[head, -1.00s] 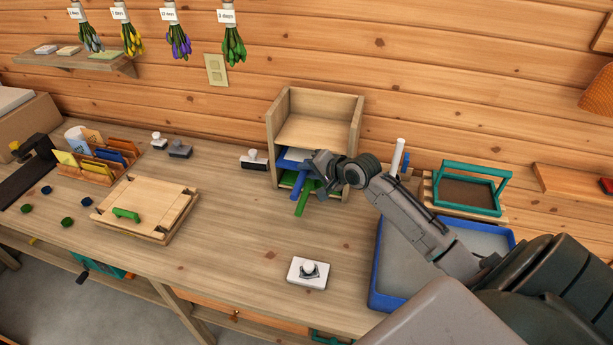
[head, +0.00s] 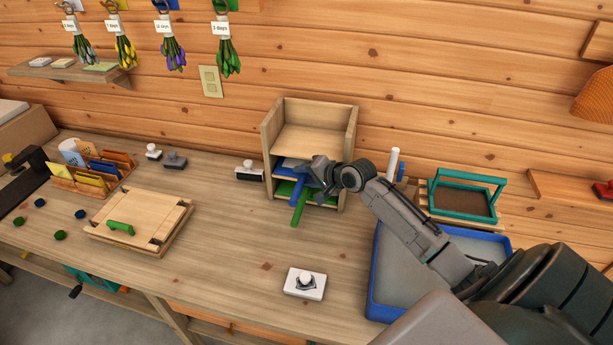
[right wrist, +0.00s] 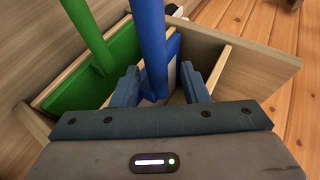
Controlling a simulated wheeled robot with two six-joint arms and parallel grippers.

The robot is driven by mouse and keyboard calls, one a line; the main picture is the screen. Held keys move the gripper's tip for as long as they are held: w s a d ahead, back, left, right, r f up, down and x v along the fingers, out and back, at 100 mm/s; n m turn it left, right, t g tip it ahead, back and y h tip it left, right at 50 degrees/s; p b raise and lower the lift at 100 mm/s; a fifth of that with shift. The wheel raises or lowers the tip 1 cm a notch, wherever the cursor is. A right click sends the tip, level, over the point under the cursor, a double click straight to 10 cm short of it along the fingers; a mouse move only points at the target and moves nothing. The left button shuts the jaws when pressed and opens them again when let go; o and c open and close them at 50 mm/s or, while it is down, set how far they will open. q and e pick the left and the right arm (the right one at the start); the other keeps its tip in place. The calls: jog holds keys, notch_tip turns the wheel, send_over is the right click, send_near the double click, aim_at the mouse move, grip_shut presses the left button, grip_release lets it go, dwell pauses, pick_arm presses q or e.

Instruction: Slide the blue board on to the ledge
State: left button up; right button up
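The blue board (head: 289,163) lies partly inside the wooden rack (head: 352,128), above the green board (head: 284,189). Its blue handle (head: 298,207) sticks out of the front. The rack's ledges are mostly hidden by the boards and my arm. My right gripper (head: 312,172) is at the rack's front opening. In the right wrist view its two fingers (right wrist: 159,84) stand apart on either side of the blue handle (right wrist: 150,45), with gaps showing; the green handle (right wrist: 92,35) is to the left. My left gripper is not in view.
A white block with a knob (head: 304,283) sits on the bench in front. A blue tray (head: 376,285) is under my right arm. A lidded wooden press (head: 140,216) is at left, a stamp (head: 250,171) left of the rack.

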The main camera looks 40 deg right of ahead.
jog(key=shift+s, duration=0.1)
jog(key=shift+s+d, duration=0.1)
jog(key=shift+s, duration=0.05)
jog(key=b+v, duration=0.1)
jog(key=v, duration=0.9)
jog(key=shift+s+r, duration=0.15)
dwell(0.5)
